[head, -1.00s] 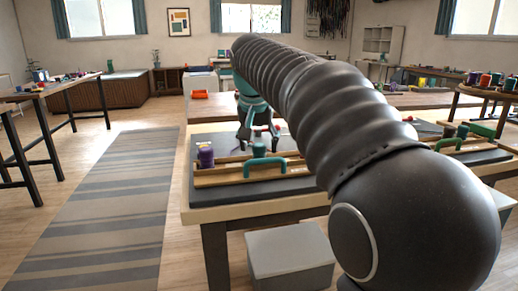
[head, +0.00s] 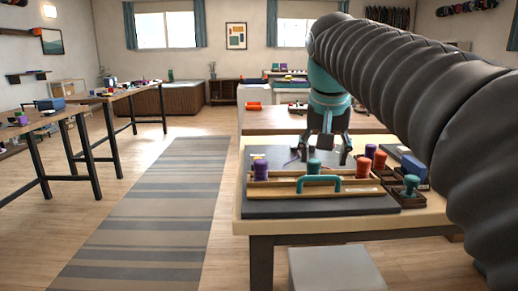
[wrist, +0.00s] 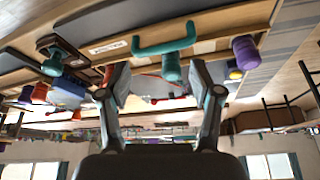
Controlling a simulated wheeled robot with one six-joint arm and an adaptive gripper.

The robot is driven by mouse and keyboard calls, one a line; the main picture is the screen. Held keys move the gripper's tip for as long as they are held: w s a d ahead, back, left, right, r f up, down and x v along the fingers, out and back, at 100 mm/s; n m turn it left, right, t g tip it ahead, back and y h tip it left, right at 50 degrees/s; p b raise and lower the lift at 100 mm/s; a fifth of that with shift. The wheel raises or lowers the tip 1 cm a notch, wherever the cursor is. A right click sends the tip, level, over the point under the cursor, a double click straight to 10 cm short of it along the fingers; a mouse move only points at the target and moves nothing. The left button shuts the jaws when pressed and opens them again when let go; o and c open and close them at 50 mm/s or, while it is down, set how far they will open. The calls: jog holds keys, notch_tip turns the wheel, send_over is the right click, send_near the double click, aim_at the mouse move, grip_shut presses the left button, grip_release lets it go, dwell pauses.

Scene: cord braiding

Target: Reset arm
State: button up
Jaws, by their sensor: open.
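My gripper (head: 322,158) hangs fingers down just behind the wooden holder (head: 285,190) on the work table, at the end of my dark ribbed arm. Its two fingers are spread with nothing between them. In the wrist view, which is upside down, my gripper (wrist: 160,88) is likewise open and empty. The holder has a teal handle (head: 320,181) in front. A purple spool (head: 260,169), a teal spool (head: 313,166) and an orange spool (head: 363,168) stand along it. The wrist view shows the teal handle (wrist: 165,45), teal spool (wrist: 172,68) and purple spool (wrist: 245,52).
A dark mat (head: 310,208) lies under the holder. A blue box (head: 413,167) and another teal spool (head: 410,187) stand to the right, partly near my arm. A grey box (head: 335,272) sits on the floor in front. The striped rug (head: 150,215) at left is clear.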

jog(key=s+f+n+t+y, duration=0.1)
jog(key=s+f+n, duration=0.2)
jog(key=s+f, duration=1.7)
notch_tip(320, 180, down, 4)
jog(key=shift+s+d+f, duration=0.1)
jog(key=shift+s+d, duration=0.05)
jog(key=shift+d, duration=0.3)
dwell(0.7)
